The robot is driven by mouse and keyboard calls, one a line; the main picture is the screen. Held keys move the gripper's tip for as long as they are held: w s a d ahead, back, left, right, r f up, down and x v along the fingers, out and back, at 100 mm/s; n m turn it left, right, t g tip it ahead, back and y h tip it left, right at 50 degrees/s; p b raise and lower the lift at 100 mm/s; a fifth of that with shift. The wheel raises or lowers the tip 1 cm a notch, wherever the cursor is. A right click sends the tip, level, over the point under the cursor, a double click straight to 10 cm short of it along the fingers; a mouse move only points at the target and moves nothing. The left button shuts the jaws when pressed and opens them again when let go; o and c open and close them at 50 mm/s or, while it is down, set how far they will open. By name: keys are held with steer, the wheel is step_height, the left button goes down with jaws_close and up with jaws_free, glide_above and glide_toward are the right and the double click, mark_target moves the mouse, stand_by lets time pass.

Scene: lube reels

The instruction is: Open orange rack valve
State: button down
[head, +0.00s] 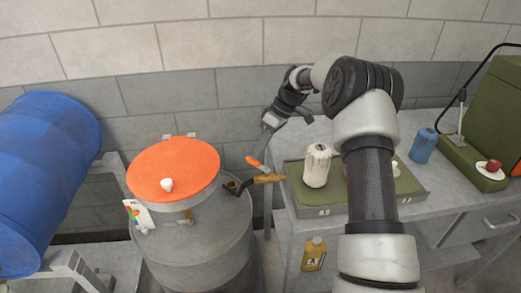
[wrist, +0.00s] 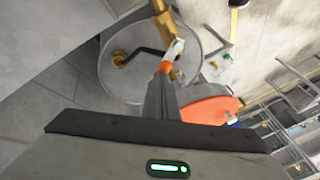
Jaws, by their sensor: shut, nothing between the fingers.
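The valve has a brass body (head: 268,179) and a lever with an orange grip (head: 253,160), on a dark bent pipe from the top of the grey drum (head: 205,255). In the wrist view the orange grip (wrist: 165,68) joins a pale metal lever (wrist: 175,48) that reaches the brass body (wrist: 166,18). My gripper (head: 261,148) is shut and empty. Its fingers (wrist: 162,85) point down at the orange grip, right at its end; I cannot tell whether they touch it. The fingers hide part of the grip.
The orange lid (head: 172,165) with a small white cup sits left of the valve. A blue barrel (head: 45,165) lies on a rack at left. A bench right holds a green tray (head: 305,210) with a white bottle (head: 317,165). A grey wall stands behind.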

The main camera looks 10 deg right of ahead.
steer(key=shift+s+a+f+n+g+h+p, duration=0.1)
steer(key=shift+s+a+n+g+h+p, duration=0.2)
steer(key=shift+n, duration=0.45)
steer(key=shift+s+a+f+n+g+p, duration=0.1)
steer(key=shift+a+n+g, duration=0.3)
steer(key=shift+n, duration=0.35)
steer(key=shift+s+a+n, duration=0.1)
steer(key=shift+a+n, duration=0.05)
steer(key=shift+n, duration=0.35)
steer(key=shift+s+a+n+g, duration=0.1)
steer(key=shift+s+n+g, duration=0.05)
steer(key=shift+n+g, duration=0.25)
steer(key=shift+s+a+n+g+h+p, duration=0.3)
steer(key=shift+n+h+p, duration=0.1)
steer(key=shift+n, duration=0.4)
steer(key=shift+d, duration=0.2)
